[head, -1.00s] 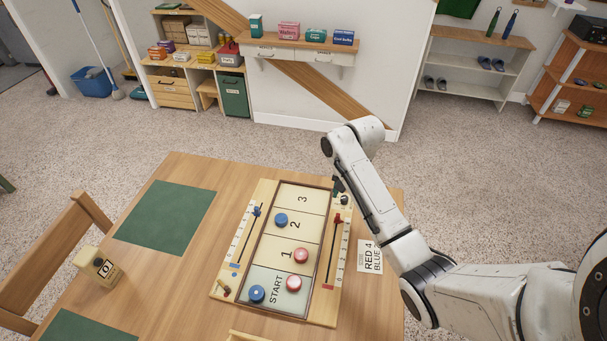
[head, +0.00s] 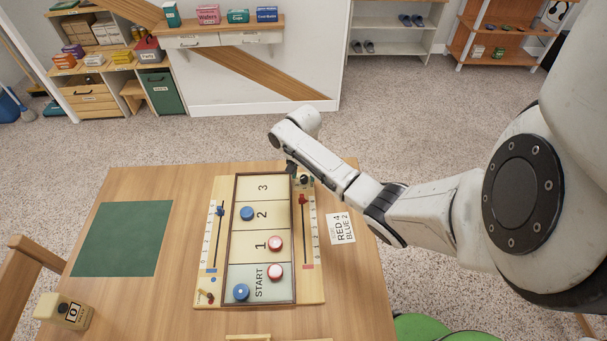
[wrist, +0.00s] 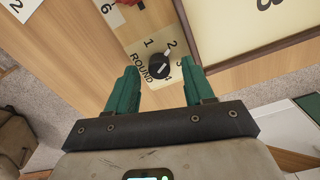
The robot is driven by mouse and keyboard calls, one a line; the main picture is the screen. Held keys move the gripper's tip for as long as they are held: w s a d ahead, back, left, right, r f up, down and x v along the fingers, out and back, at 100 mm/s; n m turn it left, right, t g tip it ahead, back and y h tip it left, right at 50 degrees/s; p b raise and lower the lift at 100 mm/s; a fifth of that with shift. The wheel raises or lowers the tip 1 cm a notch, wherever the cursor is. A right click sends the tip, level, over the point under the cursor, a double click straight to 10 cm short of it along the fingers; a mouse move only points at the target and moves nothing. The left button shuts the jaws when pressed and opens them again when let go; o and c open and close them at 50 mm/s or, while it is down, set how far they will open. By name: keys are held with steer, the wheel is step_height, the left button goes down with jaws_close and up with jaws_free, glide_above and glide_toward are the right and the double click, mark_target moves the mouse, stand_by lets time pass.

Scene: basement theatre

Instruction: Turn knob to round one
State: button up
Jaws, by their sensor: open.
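The round knob (wrist: 160,66) is black with a pale mark and sits on the wooden game board, beside the word ROUND and the numerals 1, 2 and 3. Its pointer seems to face toward 2, but it is small. In the head view the knob (head: 304,180) is at the board's far right corner, next to my gripper (head: 292,168). In the wrist view my gripper (wrist: 158,74) is open, its green fingers on either side of the knob in the picture. I cannot tell whether they touch it or how high they are.
The board (head: 315,285) lies on a wooden table (head: 150,305), with red and blue pucks on its lanes. A red slider (head: 302,200) is just nearer than the knob. A score card (head: 341,229) lies right of the board and a green mat (head: 122,238) left.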

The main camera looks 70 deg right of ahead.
steer(key=shift+f, duration=0.5)
jaws_close()
